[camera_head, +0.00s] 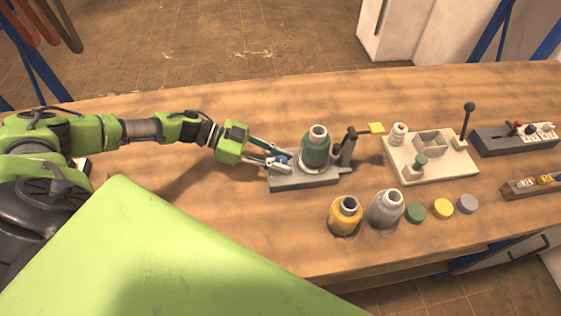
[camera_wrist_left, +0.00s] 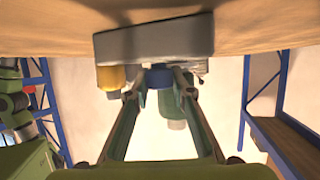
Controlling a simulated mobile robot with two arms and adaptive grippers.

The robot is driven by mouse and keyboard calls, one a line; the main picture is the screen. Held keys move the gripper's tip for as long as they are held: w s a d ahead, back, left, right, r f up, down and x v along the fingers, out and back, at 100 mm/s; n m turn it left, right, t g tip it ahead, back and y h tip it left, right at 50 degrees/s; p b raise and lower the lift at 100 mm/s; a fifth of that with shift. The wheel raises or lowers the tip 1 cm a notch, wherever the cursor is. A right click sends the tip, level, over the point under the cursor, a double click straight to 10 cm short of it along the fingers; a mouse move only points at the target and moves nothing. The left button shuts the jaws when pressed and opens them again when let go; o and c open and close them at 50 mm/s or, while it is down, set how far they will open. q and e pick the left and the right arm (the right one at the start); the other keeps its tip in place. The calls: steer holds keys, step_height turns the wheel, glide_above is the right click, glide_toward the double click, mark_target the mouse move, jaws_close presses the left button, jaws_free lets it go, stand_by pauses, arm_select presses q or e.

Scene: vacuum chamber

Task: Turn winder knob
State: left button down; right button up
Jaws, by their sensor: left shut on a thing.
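The winder is a grey base (camera_head: 305,182) on the workbench, with a green spool (camera_head: 315,148) standing upright on it and a dark post (camera_head: 348,147) at its right end. A small blue knob (camera_head: 283,159) sits at the left end of the base. My left gripper (camera_head: 279,161) reaches in from the left and is shut on the knob. In the left wrist view the blue knob (camera_wrist_left: 158,76) lies between the two fingertips (camera_wrist_left: 158,82), close to the grey base (camera_wrist_left: 155,38). The fingers partly hide the knob in the head view. My right gripper is not in view.
A yellow spool (camera_head: 345,215) and a grey spool (camera_head: 385,208) stand in front of the winder. Green, yellow and grey discs (camera_head: 442,208) lie to their right. A cream fixture (camera_head: 430,165) with a lever stands further right. The bench behind the left arm is clear.

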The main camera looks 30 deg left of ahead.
arm_select(q)
steer(key=shift+w+f+m+g+b, duration=0.2)
steer(key=shift+m+g+b, duration=0.15)
steer(key=shift+m+g, duration=0.2)
steer(key=m+g+b, duration=0.3)
steer(key=b, duration=0.1)
steer(key=m+g+b, duration=0.3)
steer(key=g+b, duration=0.1)
steer(key=shift+s+d+f, duration=0.1)
steer(key=shift+f, duration=0.05)
steer(key=shift+s+r+m+g+b, duration=0.1)
steer(key=shift+r+m+g+b, duration=0.1)
steer(key=shift+m+g+b, duration=0.7)
steer(key=c, duration=1.8)
jaws_free()
steer(key=shift+o, duration=0.2)
steer(key=shift+r, duration=0.1)
steer(key=shift+v, duration=3.7)
steer(key=shift+r, duration=0.1)
